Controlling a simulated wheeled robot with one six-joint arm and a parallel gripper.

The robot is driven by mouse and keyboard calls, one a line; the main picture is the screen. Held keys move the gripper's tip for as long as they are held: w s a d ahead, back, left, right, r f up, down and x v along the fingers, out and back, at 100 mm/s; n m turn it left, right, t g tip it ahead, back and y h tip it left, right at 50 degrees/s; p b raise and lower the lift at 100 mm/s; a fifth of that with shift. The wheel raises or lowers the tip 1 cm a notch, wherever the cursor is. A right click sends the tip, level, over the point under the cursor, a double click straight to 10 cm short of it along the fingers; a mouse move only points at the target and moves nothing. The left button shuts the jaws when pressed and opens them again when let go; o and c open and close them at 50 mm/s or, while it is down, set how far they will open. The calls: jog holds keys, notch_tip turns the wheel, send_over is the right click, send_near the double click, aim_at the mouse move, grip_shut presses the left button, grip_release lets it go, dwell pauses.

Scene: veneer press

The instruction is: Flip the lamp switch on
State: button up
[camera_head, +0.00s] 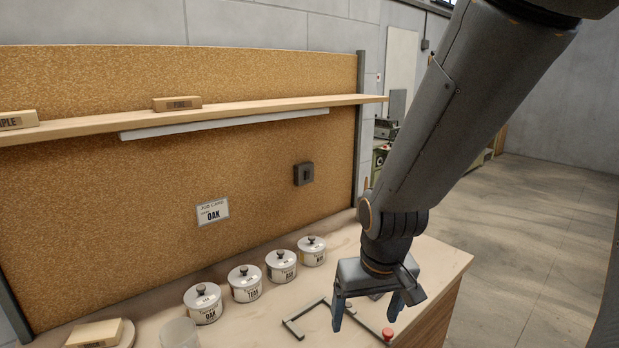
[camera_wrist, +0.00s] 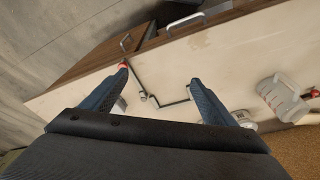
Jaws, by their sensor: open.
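The lamp switch (camera_head: 304,174) is a small dark square box on the cork backboard, right of the job card. Its on or off position is too small to tell. A long pale lamp bar (camera_head: 230,123) runs under the shelf and looks unlit. My gripper (camera_head: 366,316) points down over the right front of the bench, below and to the right of the switch and well apart from it. Its two blue fingers are spread with nothing between them. In the wrist view my gripper (camera_wrist: 150,88) is also open over the benchtop, and the switch is not visible there.
Several lidded white pots (camera_head: 203,304) stand in a row on the bench (camera_head: 440,262). A dark metal frame (camera_head: 297,328) and a red knob (camera_head: 388,333) lie near my gripper. The shelf (camera_head: 60,128) carries wood blocks above. A job card (camera_head: 212,212) reads OAK.

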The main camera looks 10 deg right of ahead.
jog(key=shift+g, duration=0.4)
notch_tip(320, 180, down, 7)
jog(key=b, duration=0.5)
jog(key=shift+w+r, duration=0.1)
jog(key=c, duration=1.4)
jog(key=shift+f+b, duration=0.55)
jog(key=shift+b, duration=0.15)
grip_shut()
jog(key=shift+r, duration=0.1)
